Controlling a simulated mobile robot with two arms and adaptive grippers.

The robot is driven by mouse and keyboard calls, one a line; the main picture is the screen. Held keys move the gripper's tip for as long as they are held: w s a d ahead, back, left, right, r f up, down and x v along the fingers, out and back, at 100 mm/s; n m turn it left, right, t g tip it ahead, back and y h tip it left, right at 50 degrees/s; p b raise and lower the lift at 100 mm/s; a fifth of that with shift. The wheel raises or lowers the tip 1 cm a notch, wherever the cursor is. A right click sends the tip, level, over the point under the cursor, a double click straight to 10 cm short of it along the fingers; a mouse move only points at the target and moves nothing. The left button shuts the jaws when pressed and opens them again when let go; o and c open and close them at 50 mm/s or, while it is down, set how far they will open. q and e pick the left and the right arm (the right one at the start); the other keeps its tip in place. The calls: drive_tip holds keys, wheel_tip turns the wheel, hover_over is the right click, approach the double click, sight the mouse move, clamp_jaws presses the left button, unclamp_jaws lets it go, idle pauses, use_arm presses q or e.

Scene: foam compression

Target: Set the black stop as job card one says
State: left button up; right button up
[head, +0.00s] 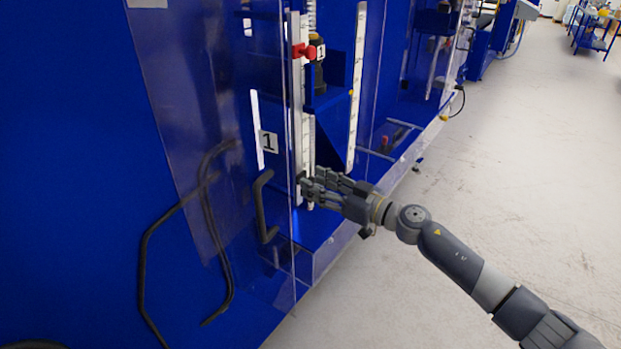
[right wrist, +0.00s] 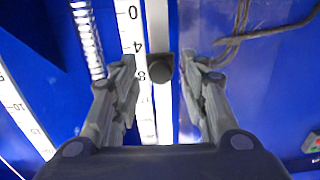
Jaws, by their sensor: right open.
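The black stop (right wrist: 161,68) shows in the right wrist view as a dark knob on a white vertical rail (right wrist: 157,25), beside a scale (right wrist: 132,40). It is roughly level with the 8 mark; the exact reading is hard to tell. My right gripper (head: 306,186) is open at the low part of the rail in the head view. Its two fingers stand on either side of the black stop, with gaps visible. In the head view the fingers hide most of the stop. A red stop (head: 304,51) sits higher on the same rail. No readable job card shows. My left gripper is out of view.
A clear panel (head: 185,100) stands left of the rail, with a plate marked 1 (head: 268,142) and a black handle (head: 262,207) near it. A second scale (head: 357,90) stands to the right. A spring (right wrist: 88,40) hangs beside the rail.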

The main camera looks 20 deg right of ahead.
sight(299, 129)
drive_tip(key=shift+x, duration=0.9)
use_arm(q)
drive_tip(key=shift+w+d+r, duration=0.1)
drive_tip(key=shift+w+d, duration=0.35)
use_arm(e)
drive_tip(key=shift+w+a, duration=0.15)
drive_tip(key=shift+w, duration=0.05)
